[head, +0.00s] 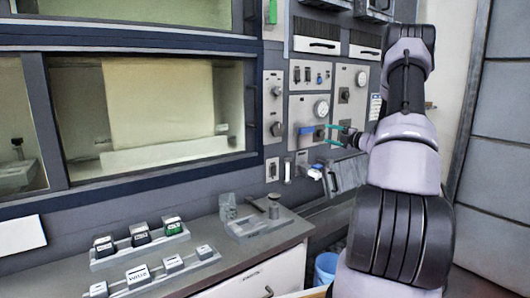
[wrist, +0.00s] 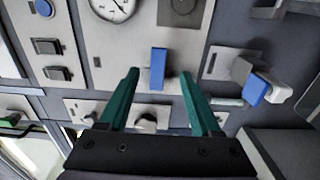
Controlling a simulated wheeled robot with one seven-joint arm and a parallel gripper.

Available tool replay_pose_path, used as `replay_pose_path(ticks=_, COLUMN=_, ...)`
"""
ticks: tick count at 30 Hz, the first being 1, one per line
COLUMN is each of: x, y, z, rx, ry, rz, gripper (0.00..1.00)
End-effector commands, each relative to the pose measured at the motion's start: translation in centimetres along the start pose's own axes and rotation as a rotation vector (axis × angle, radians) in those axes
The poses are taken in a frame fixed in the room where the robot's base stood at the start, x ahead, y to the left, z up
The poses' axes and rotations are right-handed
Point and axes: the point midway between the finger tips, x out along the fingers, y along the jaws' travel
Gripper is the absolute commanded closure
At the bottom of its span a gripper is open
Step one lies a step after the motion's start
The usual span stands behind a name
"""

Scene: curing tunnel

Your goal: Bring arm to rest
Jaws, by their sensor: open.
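My gripper (head: 328,134) is at the end of my raised arm, in front of the control panel (head: 298,108), right of centre in the head view. Its two green fingers are spread apart with nothing held between them. The wrist view shows the open gripper (wrist: 159,76) facing the panel. A blue upright lever (wrist: 158,68) shows between the fingertips. It looks a little beyond them; contact cannot be told. The blue lever also shows left of the fingertips in the head view (head: 306,131).
A second blue handle (wrist: 255,89) sticks out at the right in the wrist view. A round gauge (head: 321,108) is above the fingers. A counter (head: 222,262) with racks of small blocks (head: 150,243) is lower left. A blue bin (head: 326,266) stands below.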

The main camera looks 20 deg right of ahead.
Motion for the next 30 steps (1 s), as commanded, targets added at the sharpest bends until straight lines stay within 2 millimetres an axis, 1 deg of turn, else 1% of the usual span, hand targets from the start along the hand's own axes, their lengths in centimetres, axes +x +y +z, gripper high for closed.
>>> replay_pose_path(ticks=2, x=0.1, y=0.2, z=-0.3, rx=-0.012, ry=0.007, rz=-0.002, gripper=0.35)
replay_pose_path(ticks=4, x=0.5, y=1.0, z=-1.5, rx=-0.056, ry=0.035, rz=-0.013, gripper=0.35)
replay_pose_path(ticks=5, x=0.7, y=1.6, z=-2.4, rx=-0.091, ry=0.057, rz=-0.021, gripper=0.35)
replay_pose_path(ticks=8, x=1.4, y=4.2, z=-7.2, rx=-0.274, ry=0.168, rz=-0.057, gripper=0.35)
replay_pose_path(ticks=9, x=1.6, y=5.3, z=-9.8, rx=-0.378, ry=0.229, rz=-0.073, gripper=0.35)
replay_pose_path(ticks=11, x=1.4, y=7.1, z=-14.0, rx=-0.553, ry=0.33, rz=-0.093, gripper=0.35)
replay_pose_path(ticks=12, x=1.1, y=8.1, z=-16.8, rx=-0.674, ry=0.4, rz=-0.102, gripper=0.35)
replay_pose_path(ticks=14, x=0.2, y=9.3, z=-20.7, rx=-0.857, ry=0.502, rz=-0.107, gripper=0.35)
replay_pose_path(ticks=15, x=-0.6, y=10.0, z=-23.2, rx=-0.979, ry=0.569, rz=-0.106, gripper=0.35)
replay_pose_path(ticks=17, x=-1.9, y=11.0, z=-26.7, rx=-1.163, ry=0.668, rz=-0.095, gripper=0.35)
replay_pose_path(ticks=18, x=-3.0, y=11.5, z=-28.8, rx=-1.284, ry=0.734, rz=-0.083, gripper=0.35)
replay_pose_path(ticks=20, x=-4.8, y=12.1, z=-31.8, rx=-1.469, ry=0.831, rz=-0.058, gripper=0.35)
replay_pose_path(ticks=21, x=-6.2, y=12.4, z=-33.5, rx=-1.593, ry=0.893, rz=-0.037, gripper=0.35)
replay_pose_path(ticks=23, x=-8.3, y=12.8, z=-35.9, rx=-1.778, ry=0.988, rz=0.002, gripper=0.35)
replay_pose_path(ticks=24, x=-9.7, y=13.1, z=-37.3, rx=-1.901, ry=1.048, rz=0.032, gripper=0.35)
replay_pose_path(ticks=26, x=-12.0, y=13.3, z=-39.1, rx=-2.084, ry=1.138, rz=0.085, gripper=0.35)
replay_pose_path(ticks=27, x=-13.5, y=13.4, z=-40.1, rx=-2.208, ry=1.196, rz=0.123, gripper=0.35)
replay_pose_path(ticks=29, x=-15.8, y=13.5, z=-41.5, rx=-2.391, ry=1.283, rz=0.189, gripper=0.35)
replay_pose_path(ticks=30, x=-17.3, y=13.6, z=-42.2, rx=-2.512, ry=1.339, rz=0.237, gripper=0.35)
